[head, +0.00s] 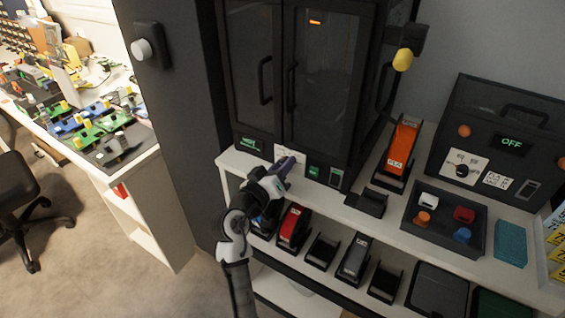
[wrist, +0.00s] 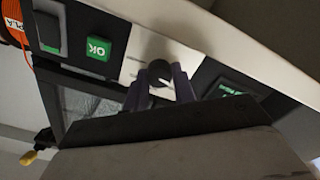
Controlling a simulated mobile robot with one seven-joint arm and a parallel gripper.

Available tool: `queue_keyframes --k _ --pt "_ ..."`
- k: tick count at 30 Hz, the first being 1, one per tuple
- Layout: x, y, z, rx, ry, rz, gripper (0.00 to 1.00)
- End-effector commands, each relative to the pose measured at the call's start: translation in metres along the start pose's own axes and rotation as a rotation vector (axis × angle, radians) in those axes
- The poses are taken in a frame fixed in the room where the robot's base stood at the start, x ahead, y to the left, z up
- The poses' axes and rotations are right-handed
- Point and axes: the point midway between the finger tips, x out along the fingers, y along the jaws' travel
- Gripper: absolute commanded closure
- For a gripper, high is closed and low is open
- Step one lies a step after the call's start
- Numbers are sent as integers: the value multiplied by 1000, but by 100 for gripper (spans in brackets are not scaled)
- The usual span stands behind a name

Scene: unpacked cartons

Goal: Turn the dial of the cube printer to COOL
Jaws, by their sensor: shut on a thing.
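The cube printer (head: 322,80) is the tall black cabinet with two dark glass doors; an orange light glows inside. Its dial (wrist: 158,70) is a dark round knob on a white panel, seen in the wrist view. My gripper (head: 287,163) reaches the panel from the front, and in the wrist view its two purple fingers close on either side of the dial. The fingers hide the dial's pointer and most labels, so I cannot tell its setting. A small green-lit display (head: 249,145) left of the panel is too small to read surely.
A green OK button (head: 314,171) sits right of the dial panel. Another black machine (head: 495,130) reading OFF stands at the right. An orange PLA holder (head: 402,145), a tray (head: 412,238) of small parts and several cartridges below crowd the shelf.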

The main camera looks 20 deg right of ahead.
Motion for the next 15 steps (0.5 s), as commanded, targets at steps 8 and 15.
queue_keyframes --k 8,15 --pt "0 0 -2 -131 2 0 96" --pt "0 0 -1 -174 3 0 97"
